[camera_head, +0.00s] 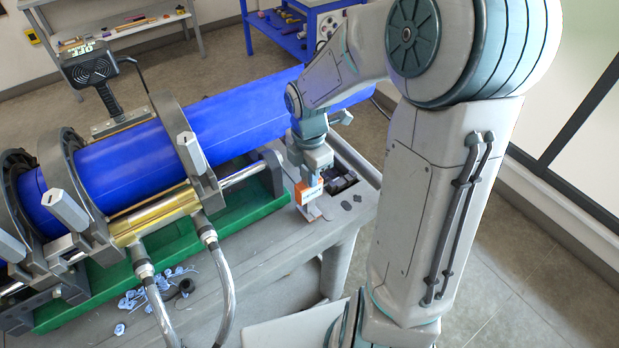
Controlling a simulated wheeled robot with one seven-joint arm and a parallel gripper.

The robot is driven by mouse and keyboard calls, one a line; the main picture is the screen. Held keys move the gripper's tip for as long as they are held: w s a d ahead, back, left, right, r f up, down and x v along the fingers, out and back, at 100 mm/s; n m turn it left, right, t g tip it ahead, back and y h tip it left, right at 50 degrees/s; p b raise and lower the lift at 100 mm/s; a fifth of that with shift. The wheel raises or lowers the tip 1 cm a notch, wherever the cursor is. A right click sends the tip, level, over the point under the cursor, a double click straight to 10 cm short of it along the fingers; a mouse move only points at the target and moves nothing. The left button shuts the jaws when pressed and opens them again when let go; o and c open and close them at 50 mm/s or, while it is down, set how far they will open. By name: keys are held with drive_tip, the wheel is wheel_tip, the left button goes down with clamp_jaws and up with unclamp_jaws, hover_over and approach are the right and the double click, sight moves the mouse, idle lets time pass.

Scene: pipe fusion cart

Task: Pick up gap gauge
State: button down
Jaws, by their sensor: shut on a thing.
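My gripper (309,200) points down at the right end of the cart top. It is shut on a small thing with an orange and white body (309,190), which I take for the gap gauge. A tan foot or tip shows below it, close to the cart surface. The fingers and the arm cover part of it, and I cannot tell whether it touches the cart top.
A large blue pipe (236,120) lies clamped in the fusion machine, left of my gripper. A dark tray (340,182) and small dark pieces sit just right of it. Two hoses (226,285) rise in front. Blue shavings (133,299) lie at the front left.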

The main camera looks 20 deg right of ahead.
drive_tip(key=r, duration=0.4)
drive_tip(key=shift+s+d, duration=0.35)
drive_tip(key=shift+s, duration=0.05)
drive_tip(key=s+d+r, duration=0.5)
drive_tip(key=s+r, duration=0.1)
drive_tip(key=s, duration=0.3)
drive_tip(key=shift+d+r, duration=0.15)
drive_tip(key=shift+d, duration=0.1)
drive_tip(key=shift+s, duration=0.1)
